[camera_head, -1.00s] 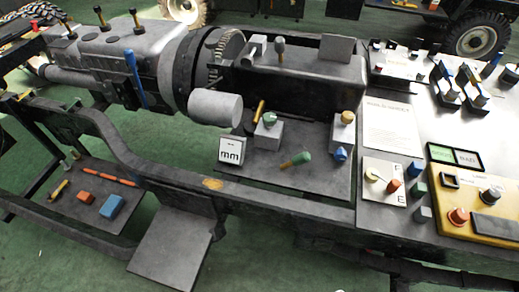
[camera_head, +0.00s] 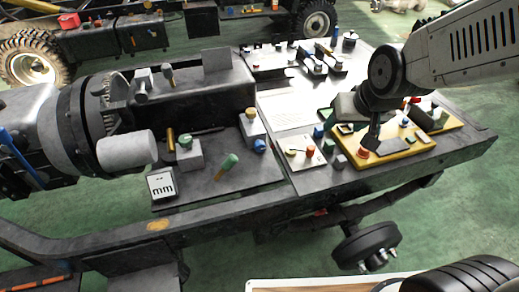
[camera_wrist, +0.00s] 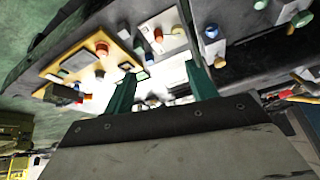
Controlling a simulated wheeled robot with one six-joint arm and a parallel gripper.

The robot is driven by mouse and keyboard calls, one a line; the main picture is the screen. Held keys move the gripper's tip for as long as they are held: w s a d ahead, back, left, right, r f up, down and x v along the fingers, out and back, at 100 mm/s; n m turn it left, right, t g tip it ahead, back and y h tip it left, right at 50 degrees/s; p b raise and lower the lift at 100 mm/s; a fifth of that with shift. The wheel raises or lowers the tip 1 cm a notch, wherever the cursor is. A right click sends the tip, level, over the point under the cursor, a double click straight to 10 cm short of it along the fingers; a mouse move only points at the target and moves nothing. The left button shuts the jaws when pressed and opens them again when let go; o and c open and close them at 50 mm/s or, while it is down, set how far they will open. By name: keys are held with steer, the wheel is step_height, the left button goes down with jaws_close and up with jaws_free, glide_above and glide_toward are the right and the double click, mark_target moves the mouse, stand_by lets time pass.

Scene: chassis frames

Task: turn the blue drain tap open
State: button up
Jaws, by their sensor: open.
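A small blue tap (camera_head: 260,145) sits low on the side of a grey block with a beige knob (camera_head: 251,113), on the dark bench plate. It appears in the wrist view as a blue knob (camera_wrist: 212,32), beyond and right of my fingers. My gripper (camera_head: 332,112) is to the right of the tap in the head view, over the bench and apart from it. In the wrist view my two green fingers (camera_wrist: 162,82) are spread with nothing between them. My wrist hides part of the bench.
A green-handled lever (camera_head: 230,161) and a green-knobbed block (camera_head: 187,145) stand left of the tap. A white panel (camera_head: 300,152) and small cubes lie to its right, then a yellow panel (camera_head: 415,143). A grey cylinder (camera_head: 127,150) projects at left.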

steer(key=w+a+f+t+y, duration=0.2)
steer(key=w+a+f+t, duration=0.1)
steer(key=w+a+f, duration=0.7)
steer(key=t+y, duration=0.2)
steer(key=t, duration=0.2)
glide_toward(261, 148)
steer(key=shift+w+d+n, duration=0.1)
steer(key=shift+w+n, duration=0.3)
steer(key=shift+w, duration=0.65)
steer(key=shift+s+a+f, duration=0.2)
steer(key=shift+a+f, duration=0.15)
steer(key=shift+f, duration=0.15)
steer(key=x, duration=0.7)
steer(key=shift+w+a, duration=0.15)
steer(key=shift+w, duration=0.15)
steer(key=c, duration=1)
